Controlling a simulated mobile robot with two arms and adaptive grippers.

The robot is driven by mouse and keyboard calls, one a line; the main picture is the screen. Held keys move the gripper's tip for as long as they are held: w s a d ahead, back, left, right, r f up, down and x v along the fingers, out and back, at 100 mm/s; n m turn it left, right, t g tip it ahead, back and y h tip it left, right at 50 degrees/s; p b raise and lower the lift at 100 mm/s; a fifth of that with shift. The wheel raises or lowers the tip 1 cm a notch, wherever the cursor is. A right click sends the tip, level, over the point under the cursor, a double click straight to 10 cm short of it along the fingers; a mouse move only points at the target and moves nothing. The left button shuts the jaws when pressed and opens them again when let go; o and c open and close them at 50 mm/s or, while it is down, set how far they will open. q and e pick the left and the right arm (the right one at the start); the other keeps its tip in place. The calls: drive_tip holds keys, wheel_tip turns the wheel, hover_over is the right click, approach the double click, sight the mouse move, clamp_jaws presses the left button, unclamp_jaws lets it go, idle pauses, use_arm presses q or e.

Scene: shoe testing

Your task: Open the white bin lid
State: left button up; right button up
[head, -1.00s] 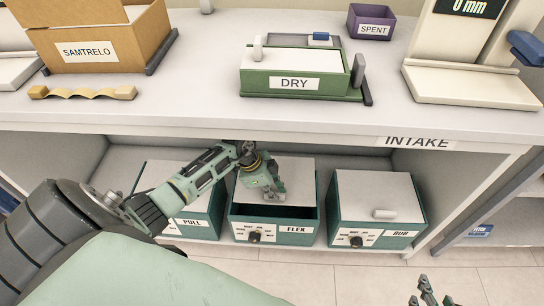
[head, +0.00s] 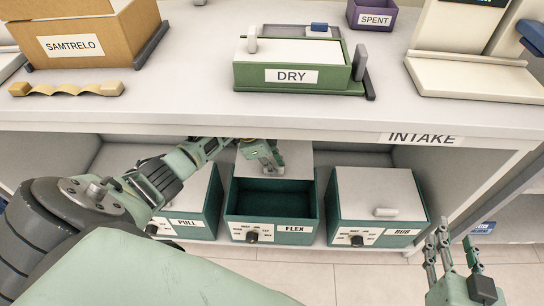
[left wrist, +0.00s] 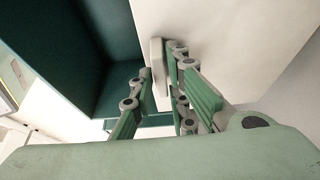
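The FLEX bin (head: 238,207) is a dark green box on the lower shelf. Its white lid (head: 299,155) is slid back, and most of the dark inside shows empty. My left gripper (head: 273,160) reaches in over the back of the bin at the lid's front edge. In the left wrist view its fingers are around the lid's pale handle (left wrist: 157,58), close on both sides of it. The lid (left wrist: 215,35) and the open bin (left wrist: 50,55) also show there. My right gripper (head: 447,245) is at the lower right, empty, with fingers apart.
The PULL bin (head: 205,225) and the BUB bin (head: 375,226) stand on either side with white lids on. The counter edge (head: 220,126) is just above my left arm. A green DRY box (head: 320,92) sits on the counter. Tiled floor is clear in front.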

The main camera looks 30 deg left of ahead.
use_arm(q)
drive_tip(key=shift+o, duration=1.4)
drive_tip(key=shift+r, duration=0.1)
drive_tip(key=v, duration=0.7)
drive_tip(key=shift+r, duration=0.15)
drive_tip(key=shift+s, duration=0.1)
